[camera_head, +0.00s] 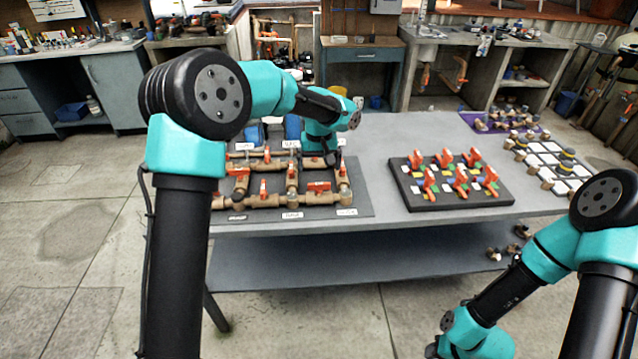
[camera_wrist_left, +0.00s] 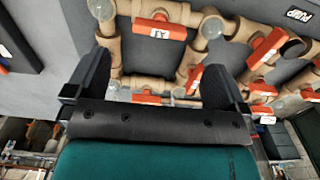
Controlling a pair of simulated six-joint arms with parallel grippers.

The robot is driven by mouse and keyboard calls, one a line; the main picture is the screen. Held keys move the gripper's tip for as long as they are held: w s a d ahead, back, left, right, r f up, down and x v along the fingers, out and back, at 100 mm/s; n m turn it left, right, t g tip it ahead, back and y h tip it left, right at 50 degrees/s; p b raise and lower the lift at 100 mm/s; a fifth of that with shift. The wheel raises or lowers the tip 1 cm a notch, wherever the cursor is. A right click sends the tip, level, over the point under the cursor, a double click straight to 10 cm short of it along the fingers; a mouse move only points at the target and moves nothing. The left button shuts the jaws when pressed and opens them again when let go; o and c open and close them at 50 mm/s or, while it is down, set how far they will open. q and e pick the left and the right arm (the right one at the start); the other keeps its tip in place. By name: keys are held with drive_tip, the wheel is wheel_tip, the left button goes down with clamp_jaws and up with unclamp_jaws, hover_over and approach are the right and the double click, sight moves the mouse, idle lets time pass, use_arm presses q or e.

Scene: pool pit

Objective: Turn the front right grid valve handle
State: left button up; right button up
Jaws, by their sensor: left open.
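The pipe grid (camera_head: 265,200) of tan pipes with several orange valve handles lies on a dark board at the left of the table. Its front right handle (camera_head: 318,186) lies roughly crosswise in the head view. In the left wrist view, an orange handle with a white label (camera_wrist_left: 158,28), which seems to be this one, is beyond the fingertips. My left gripper (camera_head: 328,160) is above the back right of the grid. In the left wrist view its fingers (camera_wrist_left: 158,75) are apart, with nothing held and pipes visible between them. My right gripper is out of view.
A black board (camera_head: 450,200) with several orange-handled valves stands to the right of the grid. Farther right are white tiles (camera_head: 550,165) with fittings and a purple mat (camera_head: 485,125). Bare table (camera_head: 385,150) lies between the two boards.

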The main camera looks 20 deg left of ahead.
sight(319, 184)
use_arm(q)
wheel_tip(319, 184, down, 8)
drive_tip(key=shift+r, duration=0.15)
idle(0.3)
drive_tip(key=c, duration=0.9)
